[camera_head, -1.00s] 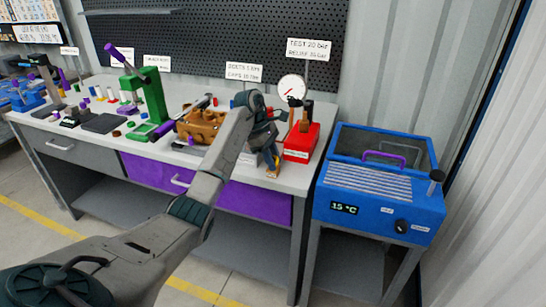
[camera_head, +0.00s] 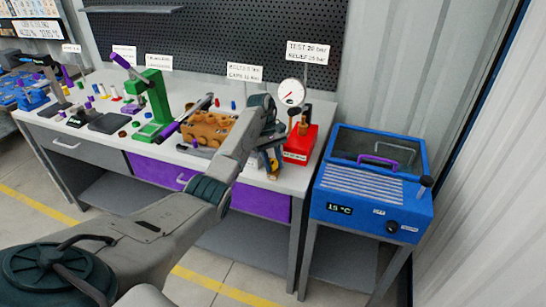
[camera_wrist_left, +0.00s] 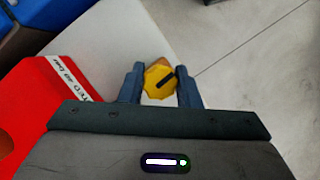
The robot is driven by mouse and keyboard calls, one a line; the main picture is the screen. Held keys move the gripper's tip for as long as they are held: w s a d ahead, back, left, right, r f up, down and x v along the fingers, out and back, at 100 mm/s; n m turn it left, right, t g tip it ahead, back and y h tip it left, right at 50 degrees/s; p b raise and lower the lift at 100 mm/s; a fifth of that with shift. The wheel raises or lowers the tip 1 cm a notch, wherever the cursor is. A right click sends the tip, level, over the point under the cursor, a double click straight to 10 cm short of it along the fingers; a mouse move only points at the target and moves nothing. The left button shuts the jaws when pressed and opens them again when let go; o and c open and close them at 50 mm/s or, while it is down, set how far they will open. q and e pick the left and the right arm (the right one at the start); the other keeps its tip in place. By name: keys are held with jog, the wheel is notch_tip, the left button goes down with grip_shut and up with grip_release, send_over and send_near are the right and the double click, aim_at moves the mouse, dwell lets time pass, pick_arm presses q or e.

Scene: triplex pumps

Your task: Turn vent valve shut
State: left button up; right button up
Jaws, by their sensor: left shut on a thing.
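In the head view my left gripper (camera_head: 271,160) points down at the front edge of the bench, just left of the red test unit (camera_head: 302,143), and largely hides the knob. The red unit also shows in the left wrist view (camera_wrist_left: 35,110), left of the fingers. My right gripper is not in view.
A round gauge (camera_head: 291,92) stands above the red unit. A brown pump block (camera_head: 207,128) and a green press (camera_head: 157,98) stand left on the bench. A blue bath (camera_head: 370,185) reading 15 °C stands to the right.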

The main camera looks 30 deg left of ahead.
pick_arm(q)
jog(key=shift+r+m+p, duration=0.1)
jog(key=shift+m+p, duration=0.25)
jog(key=shift+m, duration=0.15)
jog(key=o, duration=1)
jog(key=p+v, duration=0.5)
jog(key=v, duration=0.5)
jog(key=shift+w+r, duration=0.25)
jog(key=shift+r, duration=0.1)
